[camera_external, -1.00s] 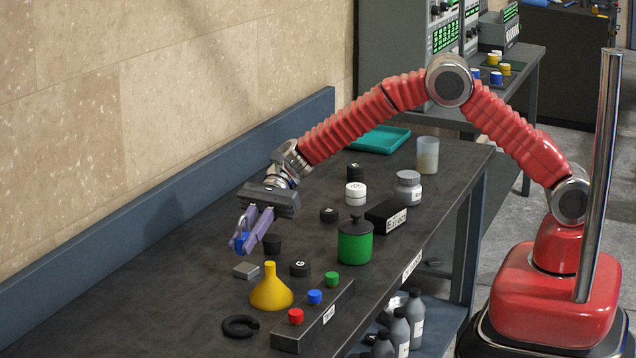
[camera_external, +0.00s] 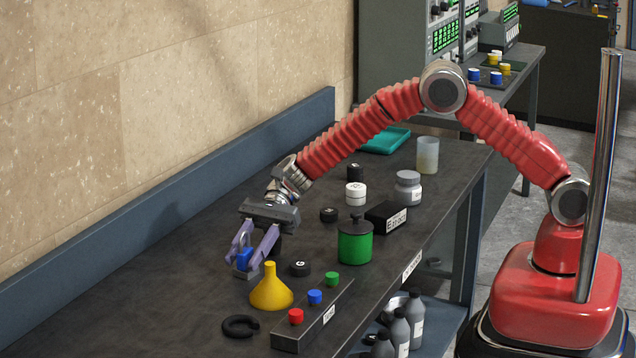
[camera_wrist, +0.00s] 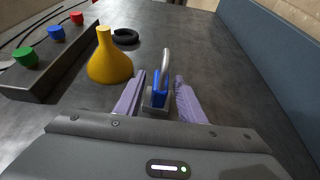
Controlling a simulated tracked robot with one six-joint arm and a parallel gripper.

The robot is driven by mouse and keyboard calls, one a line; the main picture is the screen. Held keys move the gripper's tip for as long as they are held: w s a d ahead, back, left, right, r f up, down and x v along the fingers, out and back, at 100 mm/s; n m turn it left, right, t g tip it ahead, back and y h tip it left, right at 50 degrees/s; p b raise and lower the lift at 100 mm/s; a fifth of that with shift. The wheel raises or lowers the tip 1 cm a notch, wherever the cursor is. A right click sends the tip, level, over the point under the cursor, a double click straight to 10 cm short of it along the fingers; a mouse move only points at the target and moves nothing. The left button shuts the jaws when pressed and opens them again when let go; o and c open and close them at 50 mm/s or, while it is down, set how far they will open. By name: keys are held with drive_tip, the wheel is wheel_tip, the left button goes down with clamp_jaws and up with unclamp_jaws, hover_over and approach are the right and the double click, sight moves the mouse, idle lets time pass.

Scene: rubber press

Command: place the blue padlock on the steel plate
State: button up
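My gripper (camera_wrist: 159,76) is open, with a finger on each side of the padlock and a visible gap on both sides. The fingers partly cover the plate in the external view.
A yellow funnel (camera_external: 271,289) stands close to the plate. A box with red, blue and green buttons (camera_external: 315,315) lies along the front edge. A black ring (camera_external: 240,326) and a green canister (camera_external: 355,242) are nearby. The bench toward the wall is clear.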

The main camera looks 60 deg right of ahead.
drive_tip(key=shift+r, duration=0.1)
drive_tip(key=shift+d+r, duration=0.2)
drive_tip(key=shift+d, duration=0.3)
drive_tip(key=v, duration=1.1)
idle(0.4)
drive_tip(key=shift+s+d+r, duration=0.1)
drive_tip(key=shift+s+r, duration=0.1)
drive_tip(key=shift+r, duration=0.05)
drive_tip(key=s+d+r+n+t+h, duration=0.1)
drive_tip(key=s+d+r+n+h, duration=0.45)
drive_tip(key=s+d, duration=0.55)
drive_tip(key=s+d+r+n+t+h, duration=0.2)
drive_tip(key=s+d+r+n+h, duration=0.2)
drive_tip(key=s+d+r+n, duration=0.65)
drive_tip(key=s+d+f+n+t+h, duration=0.1)
drive_tip(key=s+d+f+h, duration=0.1)
drive_tip(key=s+d, duration=0.2)
drive_tip(key=s+d+f+n+t+h, duration=0.1)
drive_tip(key=s+d+f+h, duration=0.1)
drive_tip(key=s+d, duration=0.3)
drive_tip(key=s+f, duration=0.1)
drive_tip(key=s, duration=0.3)
drive_tip(key=shift+s+f+t, duration=0.15)
drive_tip(key=shift+f+t, duration=0.15)
drive_tip(key=shift+f, duration=0.05)
